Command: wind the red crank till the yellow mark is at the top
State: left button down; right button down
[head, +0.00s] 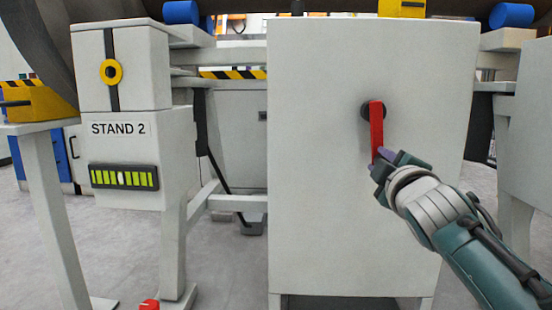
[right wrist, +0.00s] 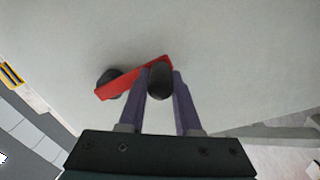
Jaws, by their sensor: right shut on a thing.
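The red crank (head: 376,125) is on the front of a large light grey cabinet (head: 320,150). Its arm hangs almost straight down from a black hub (head: 366,112). My right gripper (head: 384,158) is at the crank's lower end. In the right wrist view my right gripper (right wrist: 160,85) has its purple fingers on both sides of the black crank knob (right wrist: 160,80), and the red arm (right wrist: 125,83) runs off to the left. A yellow ring mark (head: 111,72) with a black centre sits about midway on a black vertical strip on STAND 2. My left gripper is out of view.
STAND 2 (head: 125,185) stands left of the cabinet and carries a panel of lit green bars (head: 124,177). Black-and-yellow striped bars (head: 232,74) lie behind. A red item (head: 149,304) is at the bottom edge. Open floor (head: 235,255) shows between stand and cabinet.

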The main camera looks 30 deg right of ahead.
jog(key=shift+a+f+m+g, duration=0.15)
jog(key=shift+f+m+g, duration=0.15)
jog(key=shift+f, duration=0.2)
dwell(0.5)
jog(key=c, duration=0.6)
grip_release()
jog(key=shift+a+r, duration=0.1)
jog(key=shift+r, duration=0.1)
jog(key=shift+r, duration=0.15)
